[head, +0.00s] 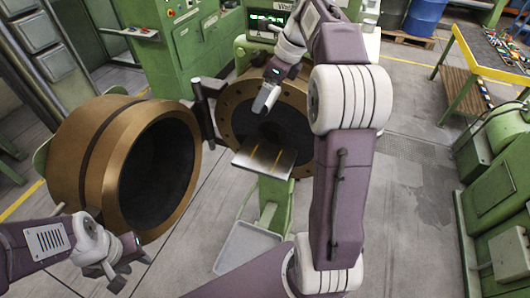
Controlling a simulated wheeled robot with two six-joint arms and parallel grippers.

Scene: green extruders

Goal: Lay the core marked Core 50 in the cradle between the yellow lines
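The cradle is a light metal plate (245,161) with two yellow lines, on a green stand in front of the round brown opening at centre. I see nothing lying between the lines. No core marked Core 50 can be made out. My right gripper (266,98) hangs above and just behind the plate, in front of the brown ring; its grey fingers are seen nearly edge-on, so I cannot tell whether they are open. My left gripper (130,271) is low at the left, below the large brown ring, with its fingers apart and nothing seen between them.
The large brown ring (88,160) stands swung out at left, hinged beside the fixed brown ring (233,118). A grey tray (240,247) lies below the cradle. A yellow-edged table (492,72) with small coloured items stands at upper right. Green machinery (497,190) lines the right.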

